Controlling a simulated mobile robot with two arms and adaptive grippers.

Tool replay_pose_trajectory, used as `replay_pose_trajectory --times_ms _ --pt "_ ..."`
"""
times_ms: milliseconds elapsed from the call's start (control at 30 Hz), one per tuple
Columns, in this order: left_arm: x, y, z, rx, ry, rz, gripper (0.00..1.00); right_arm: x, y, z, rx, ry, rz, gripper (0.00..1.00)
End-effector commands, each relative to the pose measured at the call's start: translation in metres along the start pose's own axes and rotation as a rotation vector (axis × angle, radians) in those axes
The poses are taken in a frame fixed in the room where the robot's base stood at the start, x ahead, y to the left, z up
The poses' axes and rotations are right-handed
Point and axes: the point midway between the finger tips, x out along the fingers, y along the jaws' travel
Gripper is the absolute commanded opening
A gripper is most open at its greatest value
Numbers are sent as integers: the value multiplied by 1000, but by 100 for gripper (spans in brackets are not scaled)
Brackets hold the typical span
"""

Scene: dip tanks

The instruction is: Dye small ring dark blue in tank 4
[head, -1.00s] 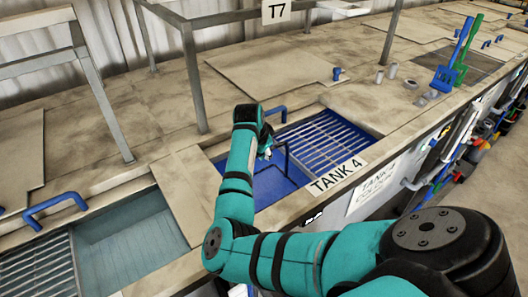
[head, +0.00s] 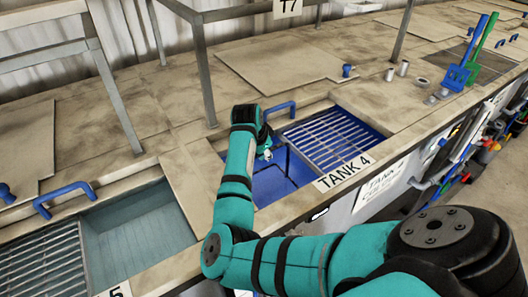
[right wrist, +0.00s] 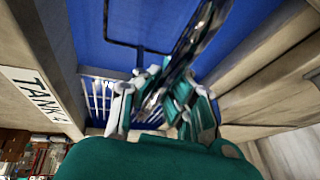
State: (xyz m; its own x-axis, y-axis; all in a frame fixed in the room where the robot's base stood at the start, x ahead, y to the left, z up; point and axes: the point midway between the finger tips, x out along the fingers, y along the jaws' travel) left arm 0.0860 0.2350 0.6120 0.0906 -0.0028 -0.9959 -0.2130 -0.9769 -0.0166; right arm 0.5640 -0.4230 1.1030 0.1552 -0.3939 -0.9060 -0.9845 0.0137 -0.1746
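Tank 4 (head: 345,172) is an open tank of blue liquid with its name label on the front edge; it also shows blue in the right wrist view (right wrist: 95,20). My right gripper (head: 266,153) reaches down over the left, ungrated part of the tank. In the right wrist view its fingers (right wrist: 155,100) are closed around a glossy dark, narrow thing (right wrist: 190,45), which looks like the small ring seen nearly edge-on. It is blurred, and its contact with the liquid cannot be told. My left gripper is out of view.
A grating (head: 325,137) fills the right part of tank 4. A blue handle (head: 281,107) stands behind it. At left is another tank (head: 135,235) with pale teal liquid. Metal frame posts (head: 197,70) rise behind. Blue and green paddles (head: 470,55) stand farther right.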

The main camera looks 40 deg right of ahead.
Motion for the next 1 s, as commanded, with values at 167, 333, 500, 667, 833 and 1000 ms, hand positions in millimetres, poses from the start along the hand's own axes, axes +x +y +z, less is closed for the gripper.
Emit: replay_pose_trajectory --times_ms 167,333,500,667,833,1000 --pt "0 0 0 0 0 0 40 0 0 6 -10 -3 -1 0" --pt "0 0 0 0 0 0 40 -12 -3 1 -8 -3 -2 0" --pt "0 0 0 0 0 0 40 -36 -8 -9 -6 -4 -5 0" --pt "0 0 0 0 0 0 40 -58 -13 -20 -4 -3 -6 0" --pt "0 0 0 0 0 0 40 -81 -17 -31 -3 -1 -5 0" --pt "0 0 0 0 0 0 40 -103 -21 -41 -2 -1 -5 0"
